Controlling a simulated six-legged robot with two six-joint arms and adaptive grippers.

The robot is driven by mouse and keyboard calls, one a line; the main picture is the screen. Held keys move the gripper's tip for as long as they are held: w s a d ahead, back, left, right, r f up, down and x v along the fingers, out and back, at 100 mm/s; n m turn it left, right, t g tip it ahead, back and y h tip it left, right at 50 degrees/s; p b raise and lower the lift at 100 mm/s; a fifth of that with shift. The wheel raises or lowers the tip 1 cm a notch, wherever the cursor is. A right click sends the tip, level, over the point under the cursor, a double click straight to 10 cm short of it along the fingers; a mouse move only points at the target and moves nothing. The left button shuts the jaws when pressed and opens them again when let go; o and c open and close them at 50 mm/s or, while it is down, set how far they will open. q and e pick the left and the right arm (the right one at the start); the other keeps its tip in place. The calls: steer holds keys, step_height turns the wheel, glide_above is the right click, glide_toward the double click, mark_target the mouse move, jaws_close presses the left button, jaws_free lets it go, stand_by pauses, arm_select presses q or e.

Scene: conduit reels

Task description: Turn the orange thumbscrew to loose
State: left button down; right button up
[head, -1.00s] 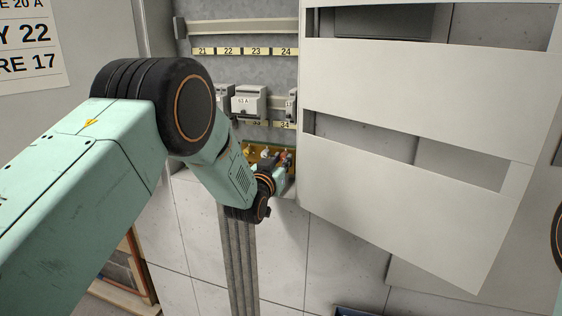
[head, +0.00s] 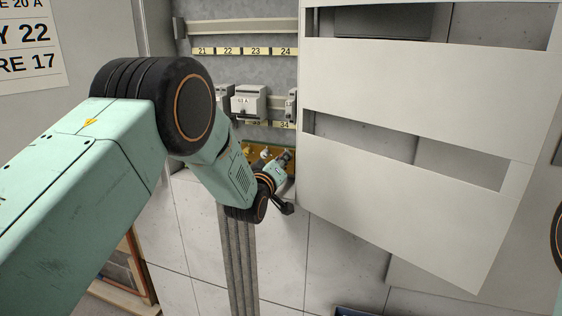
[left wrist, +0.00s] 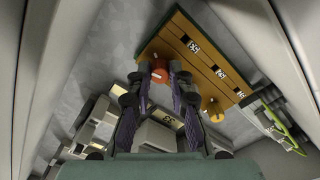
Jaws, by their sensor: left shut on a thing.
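The orange thumbscrew (left wrist: 160,74) is a round red-orange knob on a tan board (left wrist: 182,46) in the left wrist view. My left gripper (left wrist: 158,68) has its two fingertips on either side of the knob and is shut on it. In the head view, my left gripper (head: 285,160) reaches the board (head: 249,157) at the bottom of the open cabinet. The orange knob is hidden there by the gripper. I cannot read how far the screw is turned. My right gripper is not in view.
A yellow knob (left wrist: 214,110) sits beside the orange one on the board. Green-yellow wires (left wrist: 283,138) lie near its end. In the head view, a large pale slotted panel (head: 400,170) stands close to the right of my gripper. Breakers (head: 248,102) sit on a rail above.

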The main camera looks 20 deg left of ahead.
arm_select(q)
steer(key=n, duration=0.4)
steer(key=shift+n, duration=0.4)
steer(key=n, duration=0.3)
steer(key=shift+n, duration=0.3)
steer(key=n, duration=0.7)
steer(key=shift+r, duration=0.1)
steer(key=c, duration=1.2)
jaws_free()
steer(key=shift+s, duration=0.1)
steer(key=s, duration=1.1)
steer(key=shift+s+a, duration=0.2)
steer(key=shift+s, duration=0.2)
